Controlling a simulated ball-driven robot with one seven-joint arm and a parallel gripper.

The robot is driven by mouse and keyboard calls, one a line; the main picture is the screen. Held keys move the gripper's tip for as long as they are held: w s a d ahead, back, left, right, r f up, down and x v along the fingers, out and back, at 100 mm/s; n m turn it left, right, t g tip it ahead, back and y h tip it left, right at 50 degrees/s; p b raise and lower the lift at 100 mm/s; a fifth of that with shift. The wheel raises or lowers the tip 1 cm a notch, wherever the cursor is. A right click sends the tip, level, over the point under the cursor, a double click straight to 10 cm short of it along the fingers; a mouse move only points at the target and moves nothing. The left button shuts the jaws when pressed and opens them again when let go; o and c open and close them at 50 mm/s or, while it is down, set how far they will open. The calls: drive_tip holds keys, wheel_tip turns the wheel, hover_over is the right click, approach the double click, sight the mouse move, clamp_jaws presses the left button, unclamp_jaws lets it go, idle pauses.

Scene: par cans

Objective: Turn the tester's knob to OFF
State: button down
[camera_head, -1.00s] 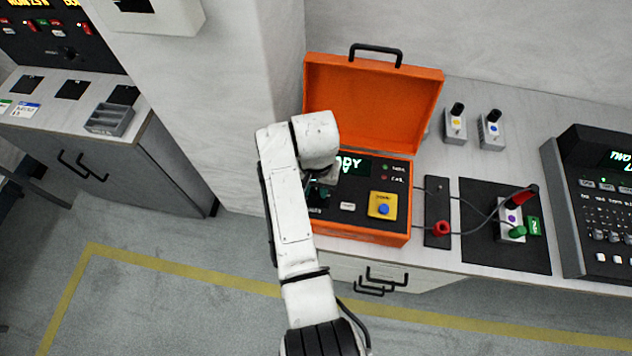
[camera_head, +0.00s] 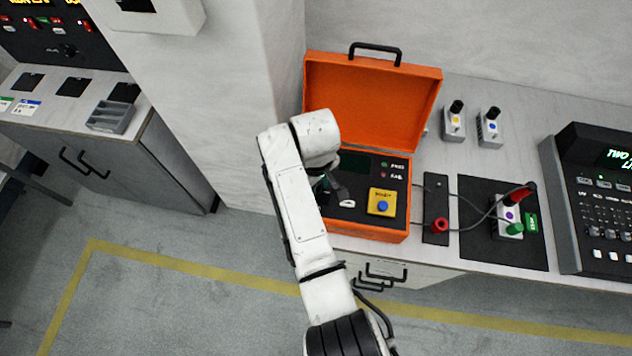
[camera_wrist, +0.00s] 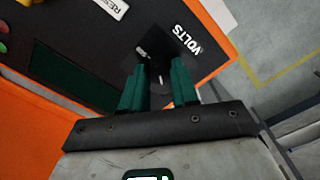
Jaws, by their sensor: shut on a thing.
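The tester is an open orange case (camera_head: 370,237) on the counter, its lid up against the wall. Its display (camera_head: 356,163) is dark in the head view, and the screen is also dark green in the wrist view (camera_wrist: 75,78). My gripper (camera_wrist: 158,82), with dark green fingers, is shut on the black knob (camera_wrist: 156,68) beside the VOLTS lettering. Small white lettering shows by the knob but is too small to read surely. In the head view my arm and wrist hide the knob and most of the fingers.
A yellow plate with a blue button (camera_head: 382,206) and a white reset button (camera_head: 347,203) sit on the panel. Leads run to a black pad (camera_head: 480,250) at right. Two small switch boxes (camera_head: 454,124) stand behind. A dark console (camera_head: 600,200) is far right.

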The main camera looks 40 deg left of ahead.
drive_tip(key=n, duration=0.3)
drive_tip(key=shift+n, duration=0.3)
drive_tip(key=shift+r+n, duration=0.1)
drive_tip(key=shift+n, duration=1.7)
drive_tip(key=c, duration=0.8)
unclamp_jaws()
drive_tip(key=shift+c, duration=0.2)
wheel_tip(320, 180, up, 11)
drive_tip(key=b, duration=0.1)
